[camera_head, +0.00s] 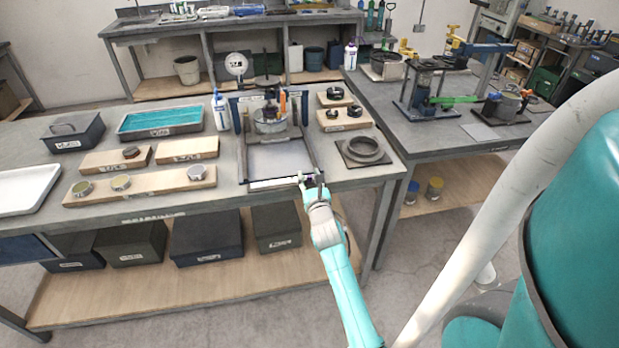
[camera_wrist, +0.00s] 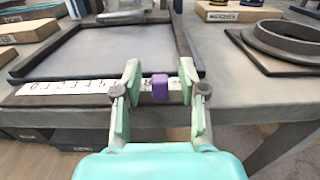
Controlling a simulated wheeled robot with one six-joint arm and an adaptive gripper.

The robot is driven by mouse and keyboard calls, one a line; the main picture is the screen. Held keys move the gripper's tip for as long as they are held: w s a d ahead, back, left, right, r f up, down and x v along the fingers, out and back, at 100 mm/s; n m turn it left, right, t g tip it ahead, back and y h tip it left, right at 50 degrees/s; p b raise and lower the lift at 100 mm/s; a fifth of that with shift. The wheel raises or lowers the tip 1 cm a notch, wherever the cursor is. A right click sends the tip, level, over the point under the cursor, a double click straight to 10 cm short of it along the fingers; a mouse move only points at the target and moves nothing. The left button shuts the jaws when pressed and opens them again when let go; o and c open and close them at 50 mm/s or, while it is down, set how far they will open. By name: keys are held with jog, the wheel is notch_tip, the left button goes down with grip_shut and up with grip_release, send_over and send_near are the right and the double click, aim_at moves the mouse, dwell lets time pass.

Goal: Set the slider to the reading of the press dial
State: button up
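The slider's purple knob (camera_wrist: 160,87) sits on a white number scale (camera_wrist: 65,87) along the front edge of a dark-framed tray. The numbers from 0 to 5 show left of my gripper; those around the knob are covered or unclear. My gripper (camera_wrist: 160,82) is open, with a green finger on each side of the knob and a visible gap on both sides. In the head view my gripper (camera_head: 309,178) is at the right end of the scale (camera_head: 274,183). The white round press dial (camera_head: 236,64) stands behind the tray; its reading is too small to tell.
A press with a metal pot (camera_head: 269,121) stands at the tray's back. A dark ring on a square plate (camera_head: 363,150) lies right of the tray. Wooden blocks with round weights (camera_head: 141,184) lie to the left. The tray's floor (camera_head: 280,158) is clear.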

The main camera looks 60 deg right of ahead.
aim_at(281, 186)
grip_shut()
jog(key=w+a, duration=0.5)
jog(key=w, duration=0.1)
jog(key=shift+w+a, duration=0.35)
jog(key=shift+a, duration=0.05)
jog(key=shift+o, duration=0.4)
grip_release()
jog(key=shift+a, duration=0.1)
jog(key=v, duration=1.1)
jog(key=shift+s+a, duration=0.25)
jog(key=shift+s, duration=0.1)
